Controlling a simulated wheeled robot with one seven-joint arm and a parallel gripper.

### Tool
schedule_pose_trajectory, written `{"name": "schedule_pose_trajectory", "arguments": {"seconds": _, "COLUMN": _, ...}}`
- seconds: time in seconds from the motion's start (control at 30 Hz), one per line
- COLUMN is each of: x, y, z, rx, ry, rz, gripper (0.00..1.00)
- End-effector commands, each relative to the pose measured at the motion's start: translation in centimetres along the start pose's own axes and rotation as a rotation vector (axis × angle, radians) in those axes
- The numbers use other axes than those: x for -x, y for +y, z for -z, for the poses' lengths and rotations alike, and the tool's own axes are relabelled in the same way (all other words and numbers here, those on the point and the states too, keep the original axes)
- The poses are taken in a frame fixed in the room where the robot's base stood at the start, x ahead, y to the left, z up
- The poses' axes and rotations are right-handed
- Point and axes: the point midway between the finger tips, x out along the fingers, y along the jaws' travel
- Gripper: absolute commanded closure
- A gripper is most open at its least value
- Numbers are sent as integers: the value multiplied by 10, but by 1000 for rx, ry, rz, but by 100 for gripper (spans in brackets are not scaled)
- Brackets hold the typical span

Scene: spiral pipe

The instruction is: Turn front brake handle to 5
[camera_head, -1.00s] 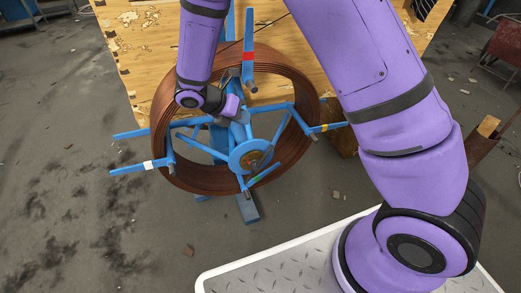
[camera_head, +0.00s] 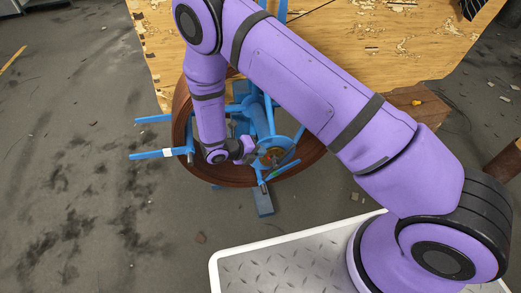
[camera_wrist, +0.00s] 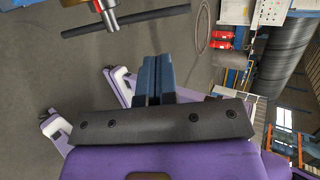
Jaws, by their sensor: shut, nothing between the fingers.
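A reel with a brown coil (camera_head: 184,125) and blue spokes (camera_head: 150,155) stands in front of the wooden board. Its round blue hub with an orange-brown centre (camera_head: 273,156) faces me. My gripper (camera_head: 250,150) is just left of this hub, shut and empty; contact cannot be told. In the wrist view my shut fingers (camera_wrist: 153,78) point toward a dark straight bar (camera_wrist: 125,20) crossing a metal shaft (camera_wrist: 108,14). The bar looks like a handle, apart from the fingertips. I cannot read any number marks or tell its setting. My arm hides the reel's upper part.
The wooden board (camera_head: 400,55) lies behind the reel, with chips on it. A brown block (camera_head: 418,105) sits at its right edge. A metal plate with a white rim (camera_head: 290,245) is in front. Grey floor on the left is open.

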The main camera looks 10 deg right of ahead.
Motion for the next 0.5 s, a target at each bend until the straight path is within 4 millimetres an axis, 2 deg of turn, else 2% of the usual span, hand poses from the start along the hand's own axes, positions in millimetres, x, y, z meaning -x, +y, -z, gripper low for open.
{"name": "schedule_pose_trajectory", "arguments": {"seconds": 0.3, "x": -61, "y": 0, "z": 1, "rx": 0, "ry": 4, "rz": 2, "gripper": 100}}
{"name": "schedule_pose_trajectory", "arguments": {"seconds": 0.5, "x": -91, "y": 0, "z": 1, "rx": -1, "ry": 2, "rz": 0, "gripper": 100}}
